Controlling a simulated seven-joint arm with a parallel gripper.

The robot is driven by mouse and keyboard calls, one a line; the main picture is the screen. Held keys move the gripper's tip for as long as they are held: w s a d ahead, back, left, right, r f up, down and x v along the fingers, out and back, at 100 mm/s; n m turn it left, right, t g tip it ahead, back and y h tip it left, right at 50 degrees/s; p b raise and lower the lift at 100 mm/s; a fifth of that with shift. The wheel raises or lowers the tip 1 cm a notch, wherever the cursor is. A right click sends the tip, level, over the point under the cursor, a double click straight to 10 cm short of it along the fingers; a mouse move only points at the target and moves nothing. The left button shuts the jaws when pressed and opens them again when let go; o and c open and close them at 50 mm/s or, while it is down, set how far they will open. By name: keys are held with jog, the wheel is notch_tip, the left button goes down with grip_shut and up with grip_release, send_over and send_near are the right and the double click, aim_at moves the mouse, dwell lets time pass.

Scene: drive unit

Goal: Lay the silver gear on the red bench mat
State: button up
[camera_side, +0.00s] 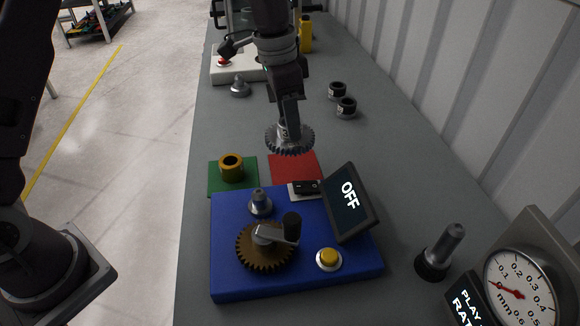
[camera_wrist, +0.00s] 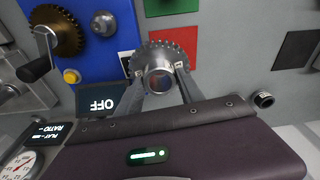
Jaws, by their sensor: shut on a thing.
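The silver gear (camera_side: 289,139) is a toothed disc with a hub, held in the air. My gripper (camera_side: 288,128) is shut on its hub, with the toothed disc below the fingers. In the wrist view the gear (camera_wrist: 163,52) sits between the fingertips of my gripper (camera_wrist: 160,82). No contact between gear and mat shows.
The blue drive unit (camera_side: 228,262) carries a brown gear with crank (camera_side: 264,246), a yellow button (camera_side: 328,258) and an OFF screen (camera_side: 348,195). A green mat (camera_side: 215,181) with a bronze ring (camera_side: 231,167) lies left of the red mat. Dark rings (camera_side: 346,107) stand farther back.

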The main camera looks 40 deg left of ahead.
jog(key=shift+m, duration=0.5)
jog(key=w, duration=0.1)
jog(key=w+a+f, duration=0.1)
jog(key=w+f, duration=0.1)
jog(key=w, duration=0.1)
jog(key=shift+a, duration=0.25)
jog(key=f, duration=1)
jog(key=shift+w, duration=0.2)
jog(key=o, duration=1.3)
jog(key=shift+f, duration=0.1)
jog(key=shift+c, duration=0.2)
